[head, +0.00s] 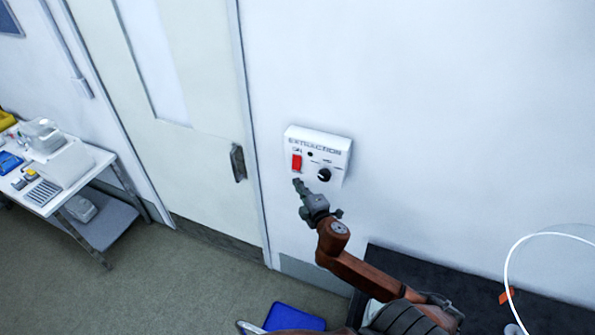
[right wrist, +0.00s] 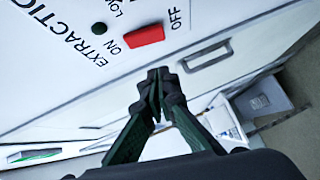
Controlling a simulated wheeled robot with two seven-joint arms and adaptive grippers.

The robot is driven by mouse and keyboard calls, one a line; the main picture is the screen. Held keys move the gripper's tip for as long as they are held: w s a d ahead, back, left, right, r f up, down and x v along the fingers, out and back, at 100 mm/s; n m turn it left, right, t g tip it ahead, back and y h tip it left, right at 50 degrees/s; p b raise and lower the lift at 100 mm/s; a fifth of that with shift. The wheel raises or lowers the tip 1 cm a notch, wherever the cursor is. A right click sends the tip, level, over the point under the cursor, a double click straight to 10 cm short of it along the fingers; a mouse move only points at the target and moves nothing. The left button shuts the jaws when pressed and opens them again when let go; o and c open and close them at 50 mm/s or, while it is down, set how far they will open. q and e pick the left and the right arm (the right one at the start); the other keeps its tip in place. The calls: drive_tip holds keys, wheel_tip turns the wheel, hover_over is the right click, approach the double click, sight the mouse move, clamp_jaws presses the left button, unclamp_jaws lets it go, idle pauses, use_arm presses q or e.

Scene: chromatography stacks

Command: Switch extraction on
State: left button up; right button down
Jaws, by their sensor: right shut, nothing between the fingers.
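The white extraction box (head: 335,150) is fixed to the wall right of the door. Its red switch (head: 297,163) is at the left of its face, with ON printed above it in the head view. A black knob (head: 324,175) sits to its right. My right gripper (head: 297,183) is shut and empty, its tips just below the switch. In the right wrist view the gripper tips (right wrist: 160,76) are close to the red switch (right wrist: 144,35), which lies between the ON and OFF labels. I cannot tell whether they touch the box. My left gripper is not in view.
A closed door (head: 185,145) with a dark handle (head: 238,162) is left of the box. A white table (head: 103,158) with lab items stands at the far left. A dark bench top (head: 480,285) is at lower right, and a blue object (head: 290,318) is near the bottom.

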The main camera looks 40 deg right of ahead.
sight(293, 166)
drive_tip(key=w+d, duration=0.1)
drive_tip(key=w, duration=0.1)
drive_tip(key=w+d+f+p, duration=0.1)
drive_tip(key=w+d, duration=0.2)
drive_tip(key=w, duration=0.1)
drive_tip(key=shift+d+f, duration=0.25)
drive_tip(key=shift+d, duration=0.15)
